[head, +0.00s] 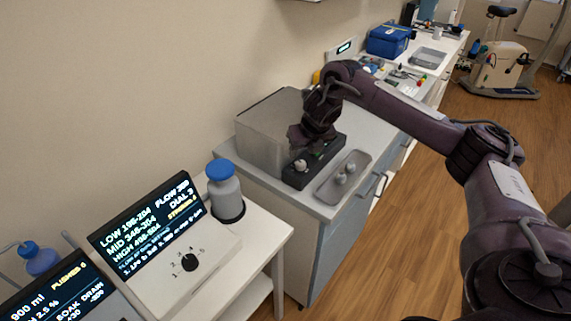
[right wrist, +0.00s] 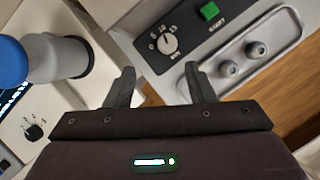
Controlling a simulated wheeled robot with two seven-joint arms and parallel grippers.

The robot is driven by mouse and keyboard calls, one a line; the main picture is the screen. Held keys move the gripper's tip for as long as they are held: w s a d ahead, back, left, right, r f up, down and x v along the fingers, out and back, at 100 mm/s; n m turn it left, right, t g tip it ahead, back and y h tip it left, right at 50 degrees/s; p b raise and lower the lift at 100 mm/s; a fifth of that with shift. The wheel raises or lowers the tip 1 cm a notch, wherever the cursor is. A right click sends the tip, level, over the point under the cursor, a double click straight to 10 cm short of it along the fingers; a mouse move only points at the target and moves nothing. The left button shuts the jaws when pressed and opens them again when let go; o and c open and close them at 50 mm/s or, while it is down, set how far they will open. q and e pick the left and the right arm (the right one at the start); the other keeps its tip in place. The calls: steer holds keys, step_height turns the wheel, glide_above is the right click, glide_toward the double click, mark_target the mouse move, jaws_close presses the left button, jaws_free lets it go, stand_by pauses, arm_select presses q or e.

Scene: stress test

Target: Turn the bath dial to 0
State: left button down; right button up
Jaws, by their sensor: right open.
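The bath dial (right wrist: 166,43) is a small pale round knob with a printed scale, on a dark control panel (right wrist: 240,22) beside a green button (right wrist: 208,11). Its exact setting is too small to read surely. In the head view the dial (head: 301,166) sits at the near end of the panel, in front of a grey metal bath box (head: 268,130). My right gripper (head: 312,136) is above the panel, over its farther part. In the right wrist view its two fingers (right wrist: 159,85) are spread and empty, with the dial beyond them, untouched. My left gripper is out of view.
A grey tray (head: 343,178) with two small knobs lies right of the panel. A blue-capped bottle (head: 225,190) stands on the lower white table at left, beside a display console with another dial (head: 190,262). A blue box (head: 389,40) is farther back. Open wooden floor (head: 420,225) lies right.

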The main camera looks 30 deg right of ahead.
mark_target(302, 164)
steer(key=f, duration=0.1)
steer(key=w+d+f, duration=0.1)
steer(key=f, duration=0.1)
steer(key=d+f+p, duration=0.1)
steer(key=shift+w+f, duration=0.2)
steer(key=shift+w, duration=0.05)
steer(key=shift+a+x, duration=0.2)
steer(key=shift+x, duration=0.9)
steer(key=shift+w+a+f, duration=0.1)
steer(key=shift+w+f, duration=0.15)
steer(key=shift+f, duration=0.35)
steer(key=c, duration=0.9)
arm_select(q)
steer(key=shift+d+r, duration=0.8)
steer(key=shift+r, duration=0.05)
arm_select(e)
steer(key=shift+c, duration=0.3)
